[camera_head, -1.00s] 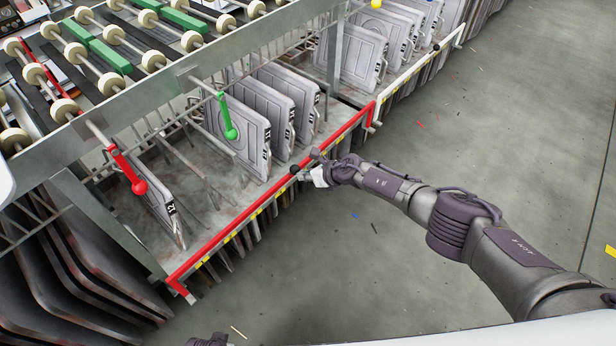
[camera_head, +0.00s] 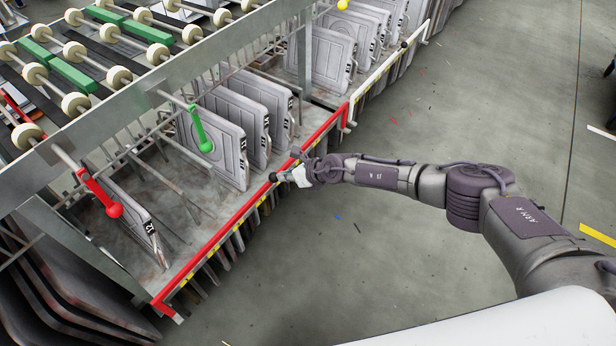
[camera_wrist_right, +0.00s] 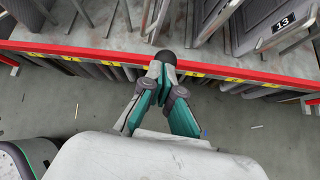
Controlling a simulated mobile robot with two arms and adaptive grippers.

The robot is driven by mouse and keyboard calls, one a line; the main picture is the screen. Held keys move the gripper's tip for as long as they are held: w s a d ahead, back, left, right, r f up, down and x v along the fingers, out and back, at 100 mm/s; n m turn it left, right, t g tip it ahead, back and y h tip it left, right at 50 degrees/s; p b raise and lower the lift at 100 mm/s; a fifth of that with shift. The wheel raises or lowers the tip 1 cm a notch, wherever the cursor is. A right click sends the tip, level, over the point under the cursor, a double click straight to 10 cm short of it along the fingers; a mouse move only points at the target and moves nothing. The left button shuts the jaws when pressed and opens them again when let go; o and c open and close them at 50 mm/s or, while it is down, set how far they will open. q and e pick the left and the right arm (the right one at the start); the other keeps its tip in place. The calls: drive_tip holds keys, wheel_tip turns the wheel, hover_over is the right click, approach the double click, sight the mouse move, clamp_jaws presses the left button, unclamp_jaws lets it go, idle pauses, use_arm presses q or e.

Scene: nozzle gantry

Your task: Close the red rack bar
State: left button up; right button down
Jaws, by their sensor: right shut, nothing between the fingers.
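The red rack bar (camera_head: 224,231) runs along the lower front edge of the rack in the head view. It also crosses the right wrist view (camera_wrist_right: 90,51) near the top. A black round knob (camera_wrist_right: 166,57) sits on the bar, and the same knob (camera_head: 273,177) shows in the head view. My right gripper (camera_head: 284,175) is at the bar's outer side, close to the knob. In the right wrist view its fingertips (camera_wrist_right: 162,72) meet just below the knob and hold nothing. Whether they touch the knob is unclear. My left gripper is out of view.
Grey numbered plates (camera_head: 213,139) stand in the rack behind the bar. A green lever (camera_head: 201,132) and a red lever (camera_head: 101,194) hang above them. A white bar (camera_head: 391,62) continues beyond the red one. The floor to the right (camera_head: 400,270) is open.

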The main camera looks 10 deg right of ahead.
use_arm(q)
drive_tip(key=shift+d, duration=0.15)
use_arm(e)
drive_tip(key=s+d+f+v, duration=0.1)
drive_tip(key=v, duration=0.8)
drive_tip(key=shift+f, duration=0.3)
